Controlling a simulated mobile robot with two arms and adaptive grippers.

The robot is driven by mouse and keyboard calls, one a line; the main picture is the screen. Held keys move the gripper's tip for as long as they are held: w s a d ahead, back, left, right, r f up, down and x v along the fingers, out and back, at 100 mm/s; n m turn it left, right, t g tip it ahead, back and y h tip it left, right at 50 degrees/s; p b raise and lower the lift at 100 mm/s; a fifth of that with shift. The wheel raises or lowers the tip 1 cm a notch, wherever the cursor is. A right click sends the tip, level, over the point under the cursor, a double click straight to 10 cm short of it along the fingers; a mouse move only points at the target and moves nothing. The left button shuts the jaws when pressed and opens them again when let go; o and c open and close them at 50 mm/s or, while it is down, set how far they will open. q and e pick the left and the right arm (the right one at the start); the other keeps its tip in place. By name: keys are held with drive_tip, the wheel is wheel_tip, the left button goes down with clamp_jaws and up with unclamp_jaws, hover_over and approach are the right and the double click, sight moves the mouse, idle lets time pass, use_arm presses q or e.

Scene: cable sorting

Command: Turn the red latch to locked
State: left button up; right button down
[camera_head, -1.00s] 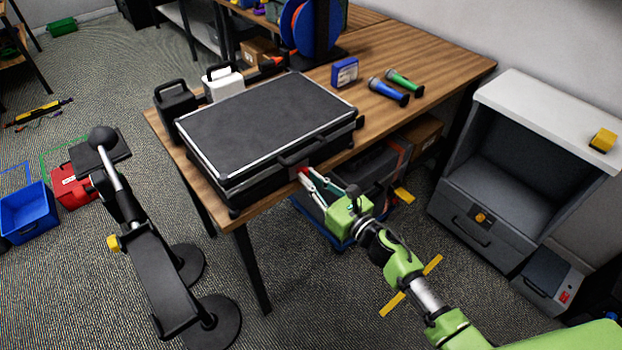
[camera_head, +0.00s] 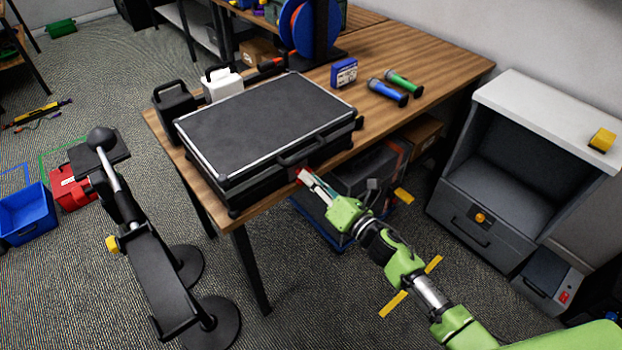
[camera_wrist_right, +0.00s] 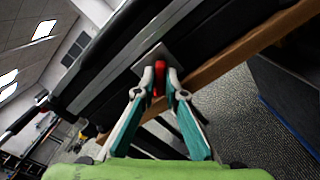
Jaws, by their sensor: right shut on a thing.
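The red latch (camera_head: 303,176) is on the front side of the black case (camera_head: 262,125), near the table's front edge. In the right wrist view the red latch (camera_wrist_right: 158,80) sits on a grey plate (camera_wrist_right: 150,62), between the fingertips. My right gripper (camera_head: 310,182) is shut on the latch; its fingertips (camera_wrist_right: 159,88) touch it from both sides. The fingers partly cover the latch. My left gripper is not in view.
The case lies shut on the wooden table (camera_head: 440,72). Two black and white containers (camera_head: 222,84) stand behind it. A blue box (camera_head: 344,72) and two flashlights (camera_head: 388,92) lie to its right. A black stand (camera_head: 150,260) is on the floor at left.

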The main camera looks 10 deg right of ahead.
drive_tip(key=m, duration=0.6)
drive_tip(key=m+p, duration=0.1)
drive_tip(key=m, duration=0.1)
drive_tip(key=shift+d+f+m, duration=0.1)
drive_tip(key=shift+f+m, duration=0.15)
drive_tip(key=shift+m, duration=0.15)
idle(0.4)
drive_tip(key=c, duration=2.1)
unclamp_jaws()
drive_tip(key=v, duration=1.2)
